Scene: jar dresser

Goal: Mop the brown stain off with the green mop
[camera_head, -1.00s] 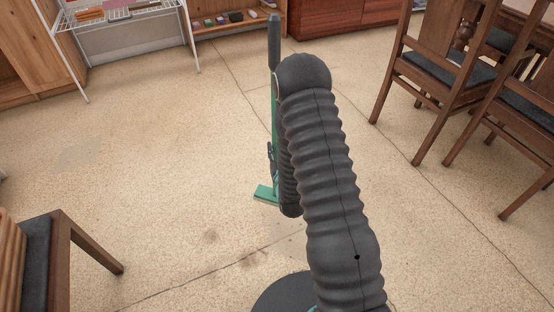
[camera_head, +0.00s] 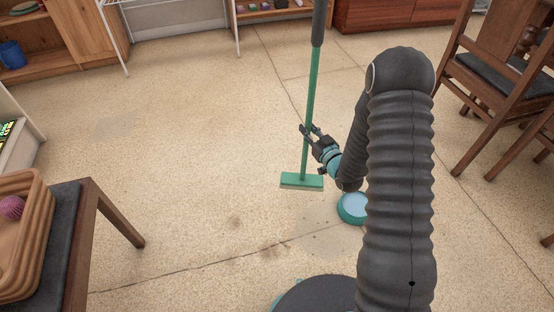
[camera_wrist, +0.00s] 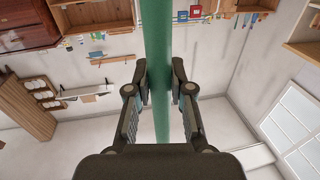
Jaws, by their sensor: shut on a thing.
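The green mop (camera_head: 311,105) stands nearly upright in the head view, with a green pole, a dark grey upper handle and a flat green head (camera_head: 302,181) at floor level. My gripper (camera_head: 307,132) is shut on the pole's lower part, above the head. In the wrist view my gripper's fingers (camera_wrist: 160,80) lie on both sides of the green pole (camera_wrist: 157,40).
A dark-seated chair (camera_head: 75,230) holding a wicker basket (camera_head: 28,260) stands at the left. Wooden chairs (camera_head: 482,75) stand at the right. A white wire rack (camera_head: 125,38) and wooden shelves (camera_head: 65,40) line the back.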

